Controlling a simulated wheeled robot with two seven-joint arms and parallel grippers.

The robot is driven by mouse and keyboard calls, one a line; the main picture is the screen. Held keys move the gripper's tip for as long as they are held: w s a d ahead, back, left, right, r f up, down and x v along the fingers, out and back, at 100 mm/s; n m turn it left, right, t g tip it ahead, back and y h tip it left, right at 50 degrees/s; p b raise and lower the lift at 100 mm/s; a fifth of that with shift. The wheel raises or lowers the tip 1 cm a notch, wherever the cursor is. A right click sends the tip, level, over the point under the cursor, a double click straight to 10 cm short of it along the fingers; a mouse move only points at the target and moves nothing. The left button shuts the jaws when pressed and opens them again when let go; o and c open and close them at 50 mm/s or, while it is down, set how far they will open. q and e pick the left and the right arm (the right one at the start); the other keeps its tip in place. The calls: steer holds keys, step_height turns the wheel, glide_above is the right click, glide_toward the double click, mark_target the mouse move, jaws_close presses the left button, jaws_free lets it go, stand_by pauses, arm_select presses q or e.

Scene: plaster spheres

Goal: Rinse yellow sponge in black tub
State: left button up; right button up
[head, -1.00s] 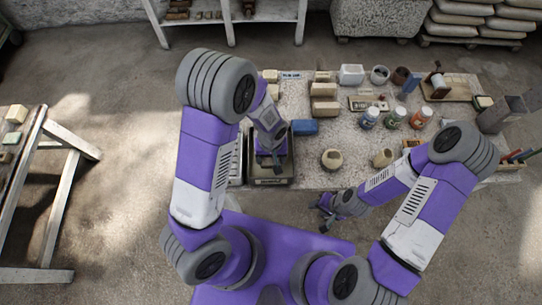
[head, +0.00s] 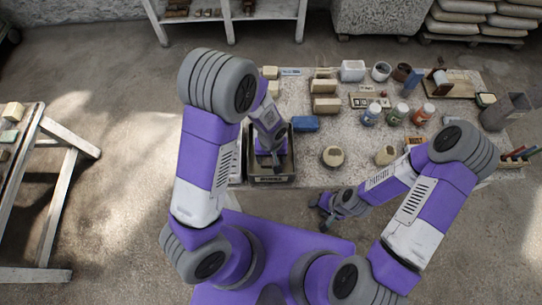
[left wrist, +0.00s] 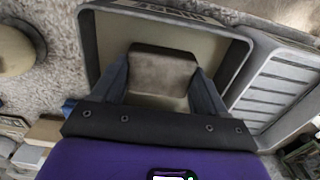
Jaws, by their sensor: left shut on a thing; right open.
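The black tub (head: 271,180) stands at the table's near left edge, with a label on its front wall. It also shows in the left wrist view (left wrist: 89,50), with a murky tan interior. My left gripper (head: 277,163) points down into the tub's opening. In the left wrist view it is shut on the sponge (left wrist: 160,72), a block that looks grey-brown rather than clear yellow. The sponge lies within the tub's outline; I cannot tell how deep it is. My right gripper (head: 326,214) is open and empty off the table's near edge.
A ribbed grey tray (left wrist: 275,90) adjoins the tub. A blue block (head: 305,124) lies just behind it on the table. Two round pieces (head: 333,156) sit to the right. Several jars (head: 397,113), pale blocks (head: 326,105) and cups (head: 381,72) fill the back.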

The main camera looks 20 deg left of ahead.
arm_select(q)
steer(key=shift+s+f+b, duration=0.1)
steer(key=shift+f+b, duration=0.5)
stand_by(1.4)
steer(key=shift+r, duration=0.1)
steer(key=shift+r+p, duration=2.75)
steer(key=shift+r, duration=0.75)
steer(key=shift+f, duration=0.15)
